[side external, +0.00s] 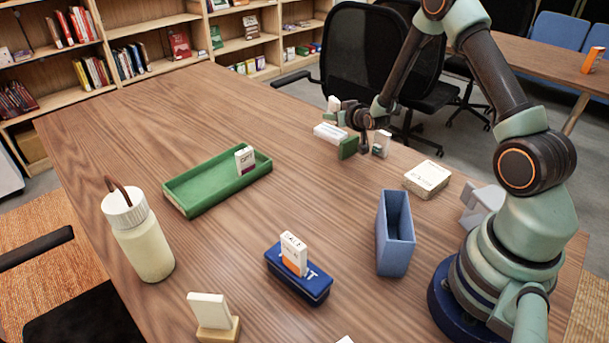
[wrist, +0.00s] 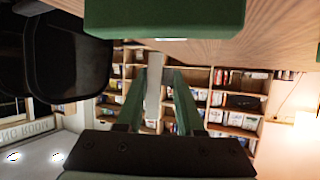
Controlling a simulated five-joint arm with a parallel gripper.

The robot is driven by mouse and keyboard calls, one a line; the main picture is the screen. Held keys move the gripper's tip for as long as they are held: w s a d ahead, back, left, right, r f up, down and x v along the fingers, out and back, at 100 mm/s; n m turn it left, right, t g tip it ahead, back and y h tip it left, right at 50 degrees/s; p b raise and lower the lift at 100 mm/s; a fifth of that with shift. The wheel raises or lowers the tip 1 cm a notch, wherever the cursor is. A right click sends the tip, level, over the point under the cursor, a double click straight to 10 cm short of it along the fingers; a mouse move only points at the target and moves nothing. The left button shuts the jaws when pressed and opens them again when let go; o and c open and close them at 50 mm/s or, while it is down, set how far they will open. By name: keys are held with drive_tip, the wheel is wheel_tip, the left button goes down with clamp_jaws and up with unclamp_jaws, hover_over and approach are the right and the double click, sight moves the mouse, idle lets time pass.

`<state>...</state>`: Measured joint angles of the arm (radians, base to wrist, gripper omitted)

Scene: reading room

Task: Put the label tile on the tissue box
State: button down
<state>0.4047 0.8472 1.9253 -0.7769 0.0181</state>
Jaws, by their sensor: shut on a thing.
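My gripper (wrist: 158,80) is level and shut on a pale tile (wrist: 153,88), seen edge-on between its green fingers in the wrist view. In the side view, the white tile (side external: 334,103) shows at the end of my gripper (side external: 344,106). It is above a small green box with a white top (side external: 348,148); a green block face also fills the top of the wrist view (wrist: 165,18). I cannot tell whether tile and box touch. I cannot read the held tile's face or tell for certain which box is the tissue box.
A small white tile (side external: 382,143) stands right of the green box. A white box (side external: 427,176), blue open bin (side external: 394,235), navy box with a tile (side external: 300,283), green tray with a tile (side external: 195,195), bottle (side external: 142,245) and tile stand (side external: 218,328) are nearer.

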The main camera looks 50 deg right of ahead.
drive_tip(key=shift+f, duration=1.35)
drive_tip(key=shift+f, duration=0.2)
drive_tip(key=c, duration=0.5)
unclamp_jaws()
drive_tip(key=shift+c, duration=0.2)
drive_tip(key=shift+r, duration=0.1)
